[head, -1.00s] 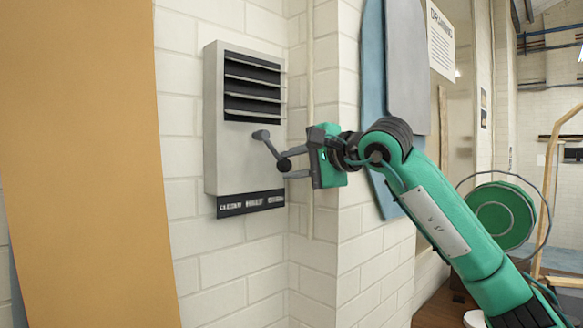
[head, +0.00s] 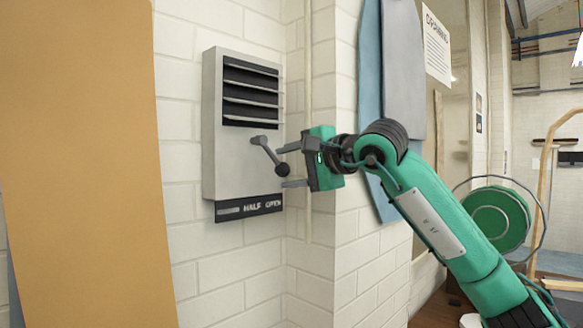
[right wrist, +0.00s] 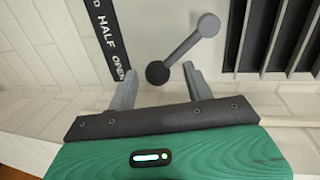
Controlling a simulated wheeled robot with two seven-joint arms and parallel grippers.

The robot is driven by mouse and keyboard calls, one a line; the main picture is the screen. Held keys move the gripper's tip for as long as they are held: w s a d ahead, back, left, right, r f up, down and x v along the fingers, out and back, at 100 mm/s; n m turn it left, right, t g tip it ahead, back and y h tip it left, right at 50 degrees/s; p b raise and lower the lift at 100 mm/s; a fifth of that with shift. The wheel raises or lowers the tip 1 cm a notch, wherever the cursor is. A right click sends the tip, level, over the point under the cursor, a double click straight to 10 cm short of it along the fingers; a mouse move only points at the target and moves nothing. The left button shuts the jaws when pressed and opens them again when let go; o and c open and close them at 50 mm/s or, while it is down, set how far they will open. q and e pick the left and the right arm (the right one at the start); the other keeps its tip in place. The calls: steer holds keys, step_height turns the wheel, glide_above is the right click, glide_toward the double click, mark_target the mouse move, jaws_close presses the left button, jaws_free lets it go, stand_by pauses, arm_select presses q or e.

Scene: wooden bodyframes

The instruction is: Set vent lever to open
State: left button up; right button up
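The grey vent box (head: 228,165) hangs on the white brick wall, with dark louvres (head: 251,95) in its upper part. Its grey lever (head: 267,152) slants down to the right from its pivot and ends in a dark round knob (head: 281,170). A dark label strip (head: 248,208) below reads HALF and OPEN. In the right wrist view the knob (right wrist: 157,73) is nearest the word OPEN (right wrist: 125,82). My right gripper (head: 281,167) is open, its two fingers apart on either side of the knob, with gaps visible in the wrist view (right wrist: 158,82). My left gripper is out of view.
A tan panel (head: 85,160) stands close at the left. A wall corner (head: 336,130) and a thin vertical pipe (head: 309,80) lie just right of the vent. A green reel (head: 497,218) stands further back at the right.

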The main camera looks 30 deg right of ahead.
steer(key=shift+s+d+b, duration=0.3)
steer(key=shift+s+d, duration=0.05)
steer(key=shift+s, duration=0.05)
steer(key=b+v, duration=0.4)
steer(key=v, duration=0.9)
steer(key=shift+a+b, duration=0.2)
steer(key=shift+b, duration=0.15)
